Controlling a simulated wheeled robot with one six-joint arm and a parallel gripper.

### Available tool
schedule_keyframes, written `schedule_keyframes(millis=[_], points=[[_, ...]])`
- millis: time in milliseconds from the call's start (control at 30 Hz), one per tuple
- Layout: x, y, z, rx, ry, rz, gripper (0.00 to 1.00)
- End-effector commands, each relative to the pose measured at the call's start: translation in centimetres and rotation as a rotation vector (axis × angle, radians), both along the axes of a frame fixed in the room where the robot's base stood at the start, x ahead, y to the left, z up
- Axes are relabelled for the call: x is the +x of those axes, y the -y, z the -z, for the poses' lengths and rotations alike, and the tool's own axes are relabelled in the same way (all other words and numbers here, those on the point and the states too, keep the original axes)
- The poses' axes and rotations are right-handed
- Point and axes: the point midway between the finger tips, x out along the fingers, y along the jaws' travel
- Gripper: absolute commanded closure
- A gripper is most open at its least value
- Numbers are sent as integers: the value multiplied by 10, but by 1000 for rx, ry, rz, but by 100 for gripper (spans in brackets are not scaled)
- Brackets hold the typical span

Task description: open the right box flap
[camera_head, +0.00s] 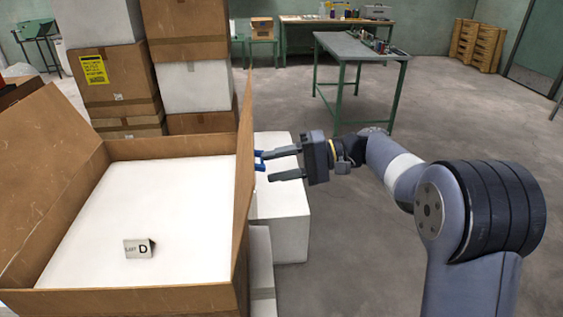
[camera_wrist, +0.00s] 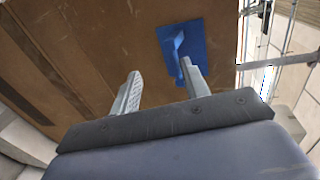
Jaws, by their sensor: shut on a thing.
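An open cardboard box (camera_head: 132,299) stands at the left in the head view. Its right flap (camera_head: 243,150) stands roughly upright, seen almost edge-on. It fills much of the wrist view as a brown panel (camera_wrist: 85,45). A blue handle (camera_head: 260,160) on a blue plate (camera_wrist: 205,45) is fixed to the flap's outer face. My gripper (camera_head: 272,165) is at this face, to the right of the box, and is shut on the blue handle. In the wrist view my fingers (camera_wrist: 160,78) show apart, the right one against the handle; the exact contact is partly hidden.
The box's left flap (camera_head: 50,165) leans outward. A small card marked D (camera_head: 139,248) lies on the white surface inside. White blocks (camera_head: 285,220) stand beside the box under my gripper. Stacked boxes (camera_head: 190,40) rise behind. A green-legged table (camera_head: 350,46) stands farther back.

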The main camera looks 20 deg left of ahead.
Motion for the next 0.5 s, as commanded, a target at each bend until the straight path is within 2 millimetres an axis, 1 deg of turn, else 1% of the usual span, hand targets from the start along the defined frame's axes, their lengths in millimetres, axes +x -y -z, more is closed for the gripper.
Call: schedule_keyframes(millis=[33, 267, 367, 500], points=[[-3, -1, 10, -18, -10, -9, 71], [-2, 1, 9, -18, -11, -8, 71], [2, 9, 8, -16, -10, -6, 71], [14, 31, 3, -12, -7, -2, 71]])
